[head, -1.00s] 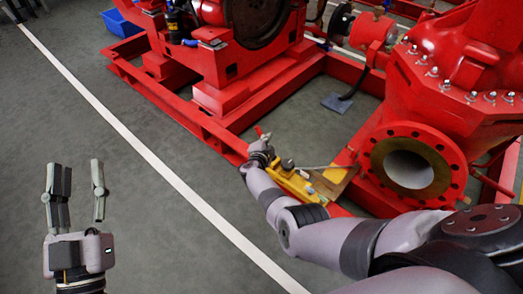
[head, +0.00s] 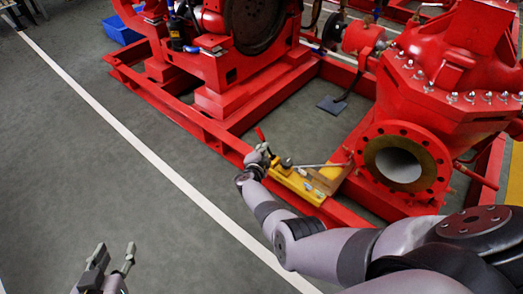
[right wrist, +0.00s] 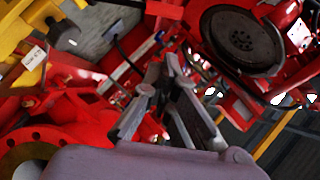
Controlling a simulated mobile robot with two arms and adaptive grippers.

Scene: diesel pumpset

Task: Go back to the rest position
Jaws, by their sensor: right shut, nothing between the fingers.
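My left gripper (head: 115,252) is at the lower left of the head view, over bare floor, with its two fingers apart and nothing between them. My right arm comes in from the lower right of the head view. Its wrist end is beside a yellow tool block (head: 297,184) on the red frame, and the fingers are hard to make out there. In the right wrist view my right gripper (right wrist: 164,62) is shut and empty, its fingers converging in front of blurred red machinery.
The red pumpset frame (head: 207,127) runs diagonally across the head view. A large round pump flange (head: 436,180) stands right of my right wrist. A blue crate (head: 122,30) is at the upper left. The grey floor (head: 80,170) at left is clear, crossed by a white line.

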